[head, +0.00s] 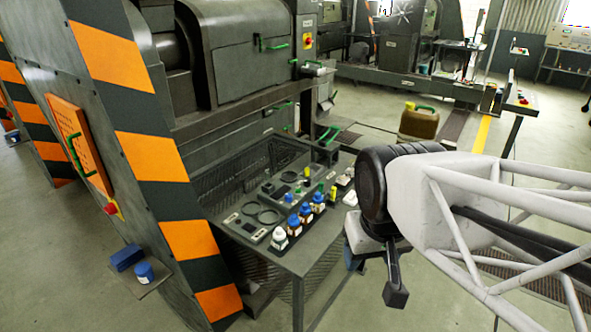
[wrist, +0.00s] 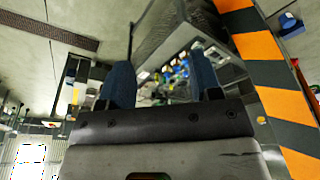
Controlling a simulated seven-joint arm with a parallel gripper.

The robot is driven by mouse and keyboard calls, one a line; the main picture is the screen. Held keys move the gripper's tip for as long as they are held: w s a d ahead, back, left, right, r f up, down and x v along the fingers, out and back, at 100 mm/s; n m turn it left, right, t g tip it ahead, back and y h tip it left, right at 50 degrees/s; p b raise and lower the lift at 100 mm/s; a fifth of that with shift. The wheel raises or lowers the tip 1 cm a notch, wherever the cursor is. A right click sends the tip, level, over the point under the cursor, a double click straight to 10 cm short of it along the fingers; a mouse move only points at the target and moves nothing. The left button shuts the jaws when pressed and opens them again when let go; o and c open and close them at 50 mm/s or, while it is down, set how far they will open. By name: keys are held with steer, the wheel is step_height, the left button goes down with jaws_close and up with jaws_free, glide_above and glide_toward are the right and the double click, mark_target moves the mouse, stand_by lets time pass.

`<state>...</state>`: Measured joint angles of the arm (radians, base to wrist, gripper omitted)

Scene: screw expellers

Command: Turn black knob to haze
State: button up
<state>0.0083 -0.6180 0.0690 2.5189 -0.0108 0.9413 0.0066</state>
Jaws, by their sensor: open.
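I cannot make out a black knob, or any "haze" marking, in either view. My gripper (head: 396,290) hangs at the right of the head view, in front of and to the right of the work table (head: 297,262). In the wrist view my gripper (wrist: 159,58) shows two dark fingers spread apart with nothing held between them. The table's bottles and small items show beyond the fingers there. A red and yellow switch (head: 308,42) sits on the machine's upright, and a small panel with a red button (head: 522,99) stands at the right.
White and blue-capped bottles (head: 292,222) stand on the table. A striped orange and black guard (head: 152,155) rises at its left. A small shelf (head: 140,285) holds blue items. A brown canister (head: 419,122) stands on the floor behind. Floor between the table and rear machines is partly open.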

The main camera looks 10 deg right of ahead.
steer(key=w+r+n, duration=0.3)
steer(key=w, duration=1.6)
steer(key=n+g, duration=0.2)
steer(key=n, duration=0.5)
glide_above(307, 181)
steer(key=f, duration=2.6)
steer(key=shift+s+f, duration=0.15)
steer(key=shift+s, duration=0.1)
steer(key=shift+w+f, duration=0.25)
steer(key=shift+f, duration=0.05)
steer(key=shift+f, duration=0.1)
steer(key=shift+w+f, duration=0.1)
steer(key=shift+f, duration=3.7)
steer(key=c, duration=0.9)
